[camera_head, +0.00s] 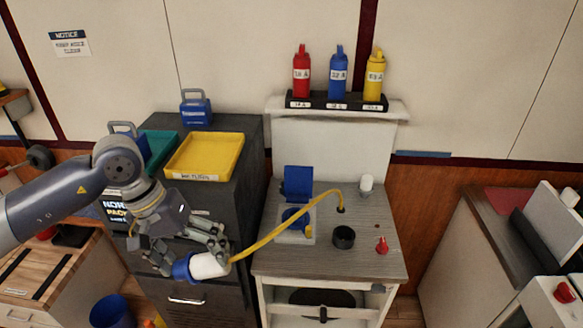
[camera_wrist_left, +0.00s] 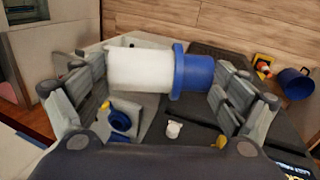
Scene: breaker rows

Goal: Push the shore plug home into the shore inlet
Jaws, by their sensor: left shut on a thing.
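The shore plug (camera_head: 209,265), a white body with a blue collar and a yellow cable, is in my left gripper (camera_head: 192,254), in front of the dark cabinet. In the left wrist view the plug (camera_wrist_left: 145,70) lies crosswise between the two fingers (camera_wrist_left: 160,85), its blue collar to the right. The shore inlet (camera_head: 294,220) is a blue round socket on a pale plate on the grey counter, its blue lid (camera_head: 298,183) standing open. The plug is apart from the inlet, to its left and nearer me. My right gripper is not in view.
The yellow cable (camera_head: 285,229) runs from the plug across to the counter (camera_head: 365,265), passing close to the inlet. A dark round cup (camera_head: 344,238), a red knob (camera_head: 382,246) and a white cylinder (camera_head: 366,184) stand there. A yellow tray (camera_head: 204,157) tops the dark cabinet.

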